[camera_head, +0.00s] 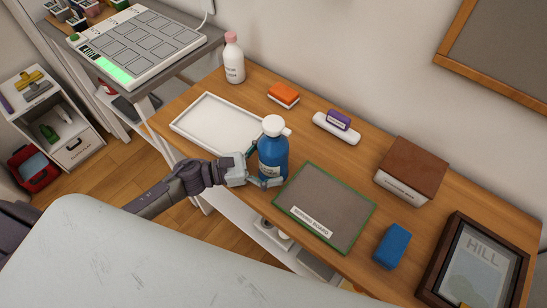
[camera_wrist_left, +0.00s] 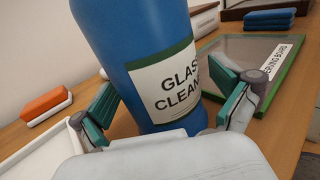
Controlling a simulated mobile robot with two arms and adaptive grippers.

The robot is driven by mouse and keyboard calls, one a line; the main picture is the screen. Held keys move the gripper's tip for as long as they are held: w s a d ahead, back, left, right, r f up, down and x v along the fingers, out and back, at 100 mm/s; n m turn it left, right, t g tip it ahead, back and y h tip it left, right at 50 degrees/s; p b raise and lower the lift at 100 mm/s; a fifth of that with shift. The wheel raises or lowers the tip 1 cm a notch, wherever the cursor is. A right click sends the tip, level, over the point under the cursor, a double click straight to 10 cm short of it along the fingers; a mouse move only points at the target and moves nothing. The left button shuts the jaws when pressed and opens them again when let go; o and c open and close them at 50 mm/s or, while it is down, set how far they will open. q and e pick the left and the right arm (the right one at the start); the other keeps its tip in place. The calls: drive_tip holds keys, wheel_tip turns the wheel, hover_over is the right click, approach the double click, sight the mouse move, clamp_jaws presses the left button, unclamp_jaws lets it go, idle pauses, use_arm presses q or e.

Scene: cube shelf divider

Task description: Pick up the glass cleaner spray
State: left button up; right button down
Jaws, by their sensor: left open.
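The glass cleaner spray (camera_head: 273,150) is a blue bottle with a white top, standing upright on the wooden table between the white tray and the green-edged board. In the left wrist view the blue bottle (camera_wrist_left: 140,50) fills the middle, and its label reads "GLASS CLEANER". My left gripper (camera_head: 258,180) is at the bottle's lower part. In the left wrist view my left gripper (camera_wrist_left: 172,100) is open, with one teal-padded finger on each side of the bottle. Whether the pads touch it I cannot tell. My right gripper is not in view.
A white tray (camera_head: 178,124) lies left of the bottle and a green-edged serving board (camera_head: 325,200) lies right. Behind are an orange-topped eraser (camera_head: 284,94), a white-and-purple item (camera_head: 337,126) and a pink-capped bottle (camera_head: 234,65). A brown box (camera_head: 412,168), blue block (camera_head: 392,246) and picture frame (camera_head: 475,265) stand further right.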

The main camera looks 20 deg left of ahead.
use_arm(q)
drive_tip(key=c, duration=1.6)
drive_tip(key=shift+r, duration=0.1)
drive_tip(key=shift+c, duration=0.9)
